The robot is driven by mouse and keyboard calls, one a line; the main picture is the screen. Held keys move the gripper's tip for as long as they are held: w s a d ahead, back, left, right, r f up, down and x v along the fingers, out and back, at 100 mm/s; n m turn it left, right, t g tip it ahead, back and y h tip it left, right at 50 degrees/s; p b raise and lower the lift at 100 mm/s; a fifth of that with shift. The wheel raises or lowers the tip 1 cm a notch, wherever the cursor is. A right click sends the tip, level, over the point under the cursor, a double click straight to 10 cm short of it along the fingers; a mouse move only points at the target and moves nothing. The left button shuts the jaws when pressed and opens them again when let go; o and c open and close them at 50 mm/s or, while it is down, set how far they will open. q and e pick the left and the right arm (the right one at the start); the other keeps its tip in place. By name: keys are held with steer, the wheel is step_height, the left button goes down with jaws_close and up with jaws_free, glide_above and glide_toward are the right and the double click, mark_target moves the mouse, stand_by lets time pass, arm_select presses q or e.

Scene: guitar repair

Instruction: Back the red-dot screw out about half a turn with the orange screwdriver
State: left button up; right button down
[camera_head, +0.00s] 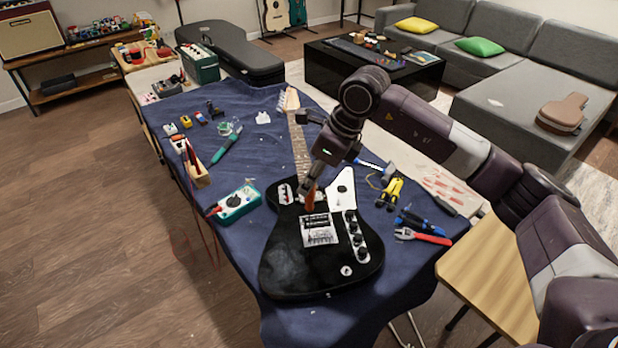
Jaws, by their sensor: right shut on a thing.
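A black electric guitar (290,262) lies on the blue cloth (222,268), its neck pointing away from me. My right gripper (311,188) points down over the guitar body and is shut on the orange screwdriver (310,199). The orange part shows just below the fingers, above the silver bridge plate (319,230). The screwdriver's tip is too small to make out, so I cannot tell whether it touches a screw. I cannot pick out the red-dot screw at this size. My left gripper is not in view.
A teal multimeter (237,203) lies left of the guitar. A wooden stool (490,275) stands at the right.

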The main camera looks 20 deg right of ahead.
steer(key=shift+f, duration=0.45)
steer(key=shift+m+t+h+b, duration=0.3)
steer(key=shift+m+t+b, duration=0.15)
steer(key=shift+m, duration=0.75)
steer(key=m+h+b, duration=0.1)
steer(key=m, duration=0.2)
steer(key=shift+t, duration=0.25)
steer(key=m+h, duration=0.1)
steer(key=m, duration=0.2)
steer(key=shift+b, duration=0.4)
steer(key=m+h+b, duration=0.1)
steer(key=m, duration=0.3)
steer(key=shift+h, duration=0.3)
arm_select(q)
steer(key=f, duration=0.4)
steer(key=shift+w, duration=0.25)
arm_select(e)
steer(key=shift+d, duration=0.15)
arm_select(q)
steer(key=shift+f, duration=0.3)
arm_select(e)
steer(key=shift+w, duration=0.15)
